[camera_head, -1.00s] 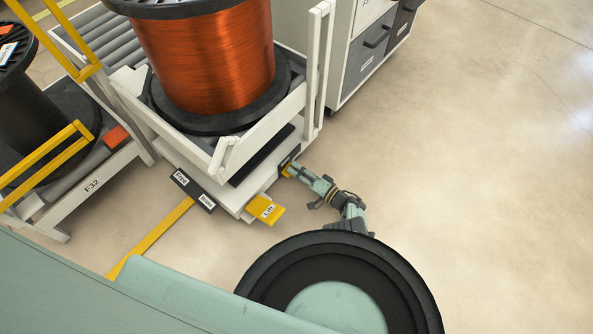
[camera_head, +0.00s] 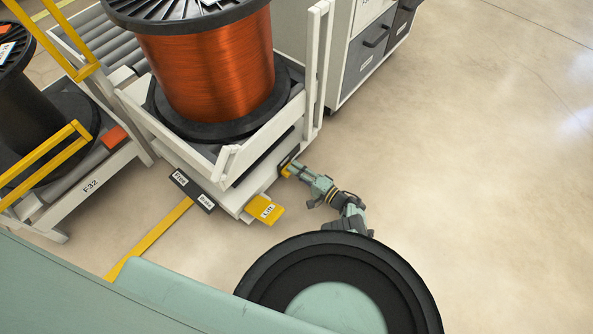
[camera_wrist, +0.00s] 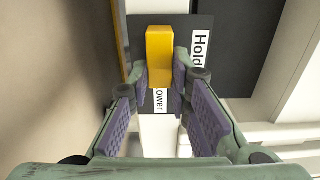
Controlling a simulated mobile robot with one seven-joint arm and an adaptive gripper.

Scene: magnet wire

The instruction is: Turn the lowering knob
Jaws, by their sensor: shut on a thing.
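The lowering knob is a yellow bar (camera_wrist: 160,55) on a dark plate (camera_wrist: 205,30) marked "Hold" and "Lower" in the wrist view. My gripper (camera_wrist: 161,80) is shut on it, one purple-padded finger on each side. The bar points straight up in that view. The "Lower" label is partly hidden behind the knob and fingers. In the head view my gripper (camera_head: 290,170) is at the right front corner of the white lift cart (camera_head: 238,207), and the knob is mostly hidden there.
A spool of copper wire (camera_head: 212,75) stands on the cart's raised platform. A yellow "Lift" pedal (camera_head: 266,209) and a black labelled pedal bar (camera_head: 193,191) project at the front. A drawer cabinet (camera_head: 375,50) stands behind. The floor at right is clear.

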